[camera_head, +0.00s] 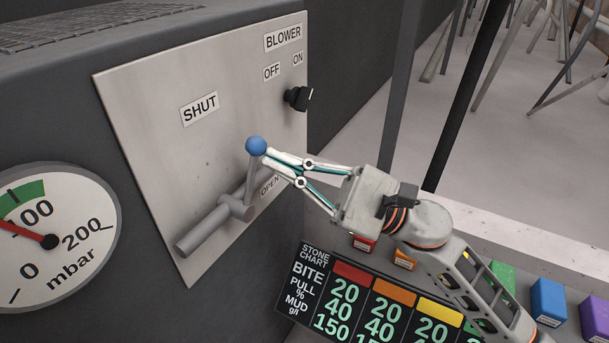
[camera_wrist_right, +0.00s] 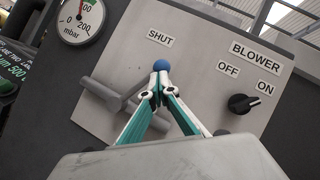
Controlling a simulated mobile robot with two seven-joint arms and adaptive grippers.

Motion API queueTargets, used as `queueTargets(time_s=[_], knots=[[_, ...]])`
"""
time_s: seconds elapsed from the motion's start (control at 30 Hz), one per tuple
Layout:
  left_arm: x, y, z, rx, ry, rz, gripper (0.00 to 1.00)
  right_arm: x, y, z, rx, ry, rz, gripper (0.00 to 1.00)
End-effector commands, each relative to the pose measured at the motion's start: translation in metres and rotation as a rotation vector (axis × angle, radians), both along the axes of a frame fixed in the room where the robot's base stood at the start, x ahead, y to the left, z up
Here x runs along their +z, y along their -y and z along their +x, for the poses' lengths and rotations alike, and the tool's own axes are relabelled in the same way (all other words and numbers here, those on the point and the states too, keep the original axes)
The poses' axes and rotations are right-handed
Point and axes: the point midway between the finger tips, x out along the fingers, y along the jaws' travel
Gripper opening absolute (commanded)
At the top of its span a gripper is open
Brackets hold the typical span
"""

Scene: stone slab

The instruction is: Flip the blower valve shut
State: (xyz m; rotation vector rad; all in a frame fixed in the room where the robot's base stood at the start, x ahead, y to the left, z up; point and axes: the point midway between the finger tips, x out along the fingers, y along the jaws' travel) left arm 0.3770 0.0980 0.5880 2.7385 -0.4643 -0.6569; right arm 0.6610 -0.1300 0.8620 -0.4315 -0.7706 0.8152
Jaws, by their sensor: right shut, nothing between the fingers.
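The blower valve is a grey pipe (camera_head: 203,230) with a lever (camera_head: 252,178) that ends in a blue ball (camera_head: 256,146). It is on a metal panel (camera_head: 150,120) with a SHUT label (camera_head: 199,109) above and an OPEN label (camera_head: 270,186) partly behind my gripper. The lever stands near upright, leaning slightly right. My right gripper (camera_head: 266,156) is shut and empty, its tips at the ball's lower right, touching or very near it. In the wrist view the blue ball (camera_wrist_right: 161,65) sits just beyond the fingertips (camera_wrist_right: 160,88). My left gripper is not in view.
A black knob (camera_head: 298,98) sits under OFF and ON labels at the panel's right. A round mbar gauge (camera_head: 55,235) is at the left. A stone chart (camera_head: 350,300) and several coloured blocks (camera_head: 548,300) lie below and right of my arm.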

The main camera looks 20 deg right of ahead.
Motion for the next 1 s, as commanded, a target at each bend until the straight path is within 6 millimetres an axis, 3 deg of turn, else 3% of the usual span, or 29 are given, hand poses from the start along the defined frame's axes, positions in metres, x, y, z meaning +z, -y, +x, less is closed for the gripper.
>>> queueTargets(time_s=[0.4, 1.0], knots=[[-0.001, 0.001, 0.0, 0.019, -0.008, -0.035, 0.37, 0.013, -0.019, -0.012, 0.0, 0.176, -0.226, 0.0], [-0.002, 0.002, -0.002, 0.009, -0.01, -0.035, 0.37, 0.015, -0.024, -0.015, -0.001, 0.227, -0.294, 0.0]])
